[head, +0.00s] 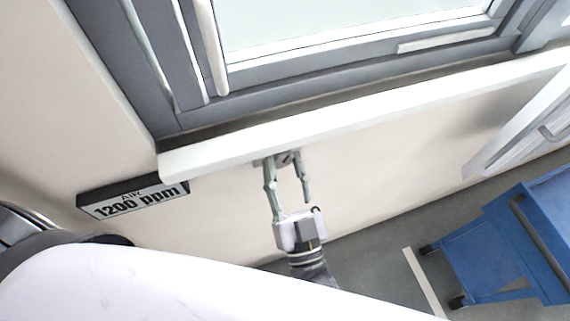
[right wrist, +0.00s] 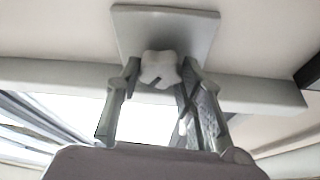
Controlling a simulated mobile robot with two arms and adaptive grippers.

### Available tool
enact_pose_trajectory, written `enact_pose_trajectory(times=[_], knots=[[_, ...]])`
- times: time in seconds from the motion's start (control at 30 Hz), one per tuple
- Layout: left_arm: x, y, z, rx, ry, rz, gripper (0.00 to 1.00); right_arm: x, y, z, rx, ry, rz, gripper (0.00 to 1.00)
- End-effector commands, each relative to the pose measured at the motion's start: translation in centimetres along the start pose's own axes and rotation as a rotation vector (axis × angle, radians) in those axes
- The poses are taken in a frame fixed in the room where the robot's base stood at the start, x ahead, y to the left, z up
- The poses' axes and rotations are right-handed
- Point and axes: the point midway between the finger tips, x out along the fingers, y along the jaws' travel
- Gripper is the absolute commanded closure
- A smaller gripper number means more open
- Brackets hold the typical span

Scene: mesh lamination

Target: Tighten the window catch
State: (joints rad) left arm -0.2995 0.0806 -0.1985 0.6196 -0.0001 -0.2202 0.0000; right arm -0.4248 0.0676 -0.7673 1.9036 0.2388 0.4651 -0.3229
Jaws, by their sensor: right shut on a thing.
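A pale lobed knob (right wrist: 158,66), which looks like the window catch, sits on a grey plate (right wrist: 168,25) in the right wrist view. In the head view the plate (head: 263,162) shows only as a small grey patch under the front edge of the window sill (head: 350,115). My right gripper (head: 284,162) reaches up to it from below. In the right wrist view its two fingers (right wrist: 158,78) stand either side of the knob, shut on it. The fingers hide the knob's sides. My left gripper is not in view.
The grey-framed window (head: 290,78) is above the sill. A black-edged sign reading "AIR 1200 ppm" (head: 135,198) is on the wall left of the gripper. A blue cart (head: 500,250) stands at right on the grey floor, near a white floor line (head: 424,283).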

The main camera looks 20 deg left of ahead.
Motion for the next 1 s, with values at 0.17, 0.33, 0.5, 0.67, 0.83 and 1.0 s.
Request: enact_pose_trajectory(times=[0.17, 0.33, 0.5, 0.67, 0.83, 1.0], knots=[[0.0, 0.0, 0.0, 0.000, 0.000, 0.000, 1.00, 0.0, 0.0, 0.1, -0.002, -0.001, -0.002, 0.64], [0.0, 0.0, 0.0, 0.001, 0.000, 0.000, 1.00, 0.0, 0.0, 0.1, -0.003, -0.001, -0.003, 0.53], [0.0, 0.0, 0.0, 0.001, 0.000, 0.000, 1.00, 0.0, 0.0, 0.0, -0.004, 0.000, -0.003, 0.45], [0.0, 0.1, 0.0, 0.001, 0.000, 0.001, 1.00, 0.0, 0.0, 0.0, -0.005, 0.000, -0.003, 0.45], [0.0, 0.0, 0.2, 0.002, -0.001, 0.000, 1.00, -0.6, 0.0, 0.1, -0.005, -0.001, -0.003, 0.45], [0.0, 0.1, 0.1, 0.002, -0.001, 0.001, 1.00, -3.5, 0.0, 0.2, -0.005, -0.007, -0.005, 0.45]])
